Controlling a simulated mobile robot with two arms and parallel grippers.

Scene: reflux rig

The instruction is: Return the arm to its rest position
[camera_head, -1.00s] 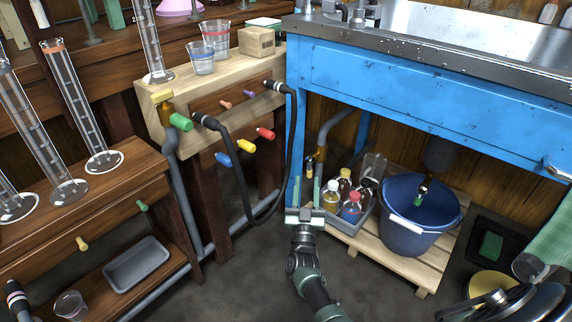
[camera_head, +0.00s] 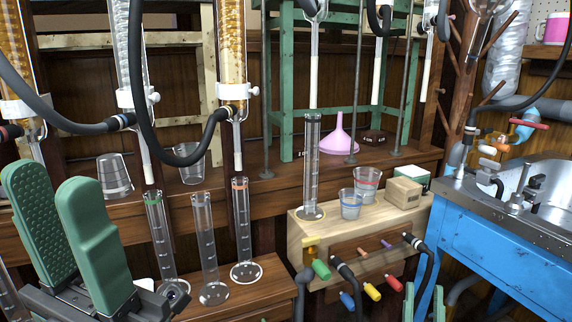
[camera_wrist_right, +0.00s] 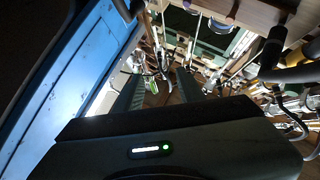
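My left gripper (camera_head: 62,205) shows at the lower left of the head view, its two green fingers pointing up with an empty gap between them. It is in front of the lower wooden bench and touches nothing that I can see. My right gripper (camera_head: 424,303) shows at the bottom edge, right of centre, in front of the wooden valve box (camera_head: 300,232) and near the blue sink cabinet (camera_head: 490,250). Only its fingertips are in view there. In the right wrist view, the right gripper's fingers (camera_wrist_right: 159,90) stand apart with nothing held between them. Most of both arms is hidden.
Measuring cylinders (camera_head: 208,250) stand on the lower bench (camera_head: 262,300) beside my left gripper. Black hoses (camera_head: 60,115) hang from glass columns above. Beakers (camera_head: 351,205) and a tall cylinder (camera_head: 312,165) stand on the valve box. A hose (camera_head: 428,265) hangs near my right gripper.

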